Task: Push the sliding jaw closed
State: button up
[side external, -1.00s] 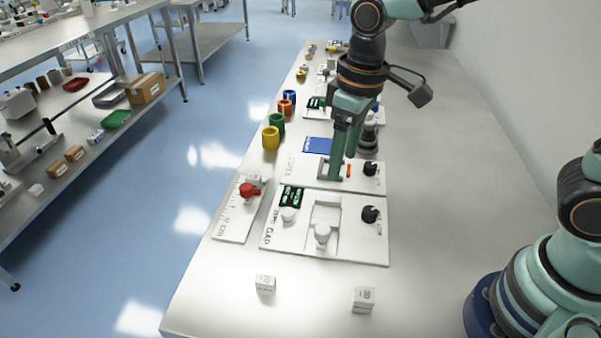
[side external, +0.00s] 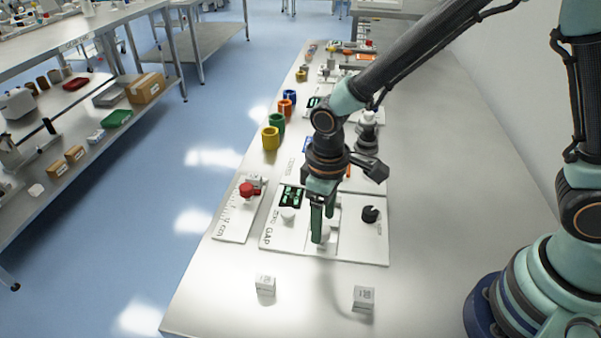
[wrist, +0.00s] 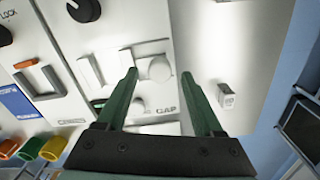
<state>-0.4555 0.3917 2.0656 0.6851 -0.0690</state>
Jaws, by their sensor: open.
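In the wrist view my gripper (wrist: 158,77) has one fingertip on each side of the knob, with nothing visibly clamped. I cannot tell whether either finger touches the knob. Two pale bars (wrist: 91,72) stand left of the knob in the wrist view, with a gap between them. In the side view my fingers hide most of the jaw and knob.
A black dial (side external: 370,214) is on the panel's right and a small green display (side external: 291,196) on its left. A ruler plate with a red knob (side external: 248,189) lies at left. Two small white blocks (side external: 265,285) (side external: 363,299) stand in front. The bench's right side is clear.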

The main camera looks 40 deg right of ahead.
jog(key=shift+f, duration=0.8)
jog(key=shift+c, duration=0.3)
grip_shut()
jog(key=shift+w+r, duration=0.1)
dwell(0.6)
